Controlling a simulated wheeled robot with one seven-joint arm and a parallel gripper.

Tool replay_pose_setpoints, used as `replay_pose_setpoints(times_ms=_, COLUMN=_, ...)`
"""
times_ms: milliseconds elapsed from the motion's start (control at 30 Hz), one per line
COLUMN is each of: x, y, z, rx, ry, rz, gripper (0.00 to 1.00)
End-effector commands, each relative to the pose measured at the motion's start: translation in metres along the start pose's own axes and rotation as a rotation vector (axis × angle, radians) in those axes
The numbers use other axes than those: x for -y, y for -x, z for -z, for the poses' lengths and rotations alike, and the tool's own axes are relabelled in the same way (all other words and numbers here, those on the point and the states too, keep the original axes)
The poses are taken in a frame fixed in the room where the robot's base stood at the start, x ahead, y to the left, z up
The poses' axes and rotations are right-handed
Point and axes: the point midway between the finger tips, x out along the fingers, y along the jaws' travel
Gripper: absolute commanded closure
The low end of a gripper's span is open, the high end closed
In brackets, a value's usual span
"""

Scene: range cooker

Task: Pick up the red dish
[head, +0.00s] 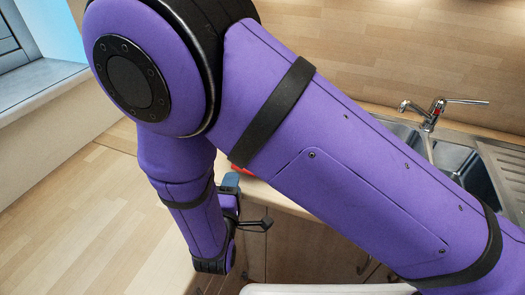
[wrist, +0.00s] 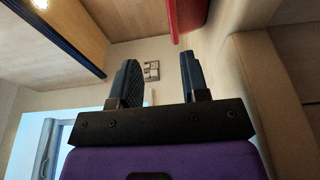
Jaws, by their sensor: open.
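The red dish (wrist: 187,16) shows as a red strip at the top edge of the wrist view, cut off by the frame. In the head view only a small red sliver (head: 242,171) shows at the counter edge, mostly hidden behind my purple arm. My gripper (wrist: 157,76) has its two dark fingers apart with nothing between them. The dish lies beyond the fingertips, in line with the right finger and apart from it. In the head view my gripper (head: 231,184) is partly hidden, low beside the counter edge and close to the red sliver.
A wooden counter (head: 285,204) with cabinet fronts below runs beside my gripper. A sink (head: 460,165) with a chrome tap (head: 430,112) is at the right. My arm blocks much of the head view.

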Motion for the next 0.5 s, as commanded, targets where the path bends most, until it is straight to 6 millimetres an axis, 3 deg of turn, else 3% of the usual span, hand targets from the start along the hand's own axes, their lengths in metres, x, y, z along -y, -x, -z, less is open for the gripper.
replay_pose_setpoints(times_ms=133, x=0.022, y=-0.001, z=-0.001, rx=0.001, ry=0.002, rz=0.000, gripper=0.58)
replay_pose_setpoints(times_ms=233, x=0.019, y=-0.017, z=-0.001, rx=0.004, ry=-0.001, rz=0.000, gripper=0.58)
replay_pose_setpoints(times_ms=500, x=0.019, y=-0.030, z=-0.001, rx=0.003, ry=0.001, rz=0.000, gripper=0.58)
